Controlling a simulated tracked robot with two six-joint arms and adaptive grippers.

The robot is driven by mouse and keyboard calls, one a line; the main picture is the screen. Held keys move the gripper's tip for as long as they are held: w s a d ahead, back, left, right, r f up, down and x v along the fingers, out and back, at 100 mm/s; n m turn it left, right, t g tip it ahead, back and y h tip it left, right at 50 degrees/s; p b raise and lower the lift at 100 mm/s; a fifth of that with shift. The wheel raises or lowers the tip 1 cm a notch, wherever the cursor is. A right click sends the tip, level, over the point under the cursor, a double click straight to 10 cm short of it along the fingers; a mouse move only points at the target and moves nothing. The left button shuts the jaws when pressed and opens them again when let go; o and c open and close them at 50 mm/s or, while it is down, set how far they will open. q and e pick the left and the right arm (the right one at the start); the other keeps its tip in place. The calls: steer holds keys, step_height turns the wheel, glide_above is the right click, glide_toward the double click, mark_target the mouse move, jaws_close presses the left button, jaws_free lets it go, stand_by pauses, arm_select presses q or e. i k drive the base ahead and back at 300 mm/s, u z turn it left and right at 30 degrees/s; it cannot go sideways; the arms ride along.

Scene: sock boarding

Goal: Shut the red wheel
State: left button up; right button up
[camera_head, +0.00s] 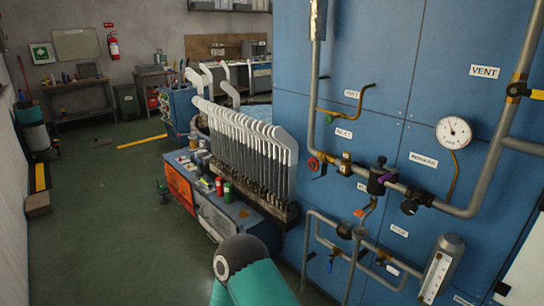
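The red wheel (313,163) is a small red handwheel on the pipework in front of the blue panel, just below and left of the INLET label (343,133). It sits at the left end of a short horizontal pipe run with a brass fitting (346,164) to its right. Its open or shut position cannot be told from here. Neither gripper is in view; a teal and dark grey link of my arm shows at the bottom middle, below the wheel and well apart from it.
A blue panel (390,60) carries the pipes, a round gauge (454,131), a black valve with a purple lever (386,178) and a thermometer (440,268). A rack of white sock forms (250,150) stands left of it. Green floor (100,220) is open at left.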

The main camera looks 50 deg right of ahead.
mark_target(315, 162)
steer(key=z, duration=0.2)
steer(key=i, duration=1.25)
steer(key=z, duration=1.1)
steer(key=i, duration=0.55)
steer(key=z, duration=0.3)
steer(key=k, duration=0.4)
steer(key=z, duration=0.3)
steer(key=i, duration=0.4)
steer(key=u, duration=0.15)
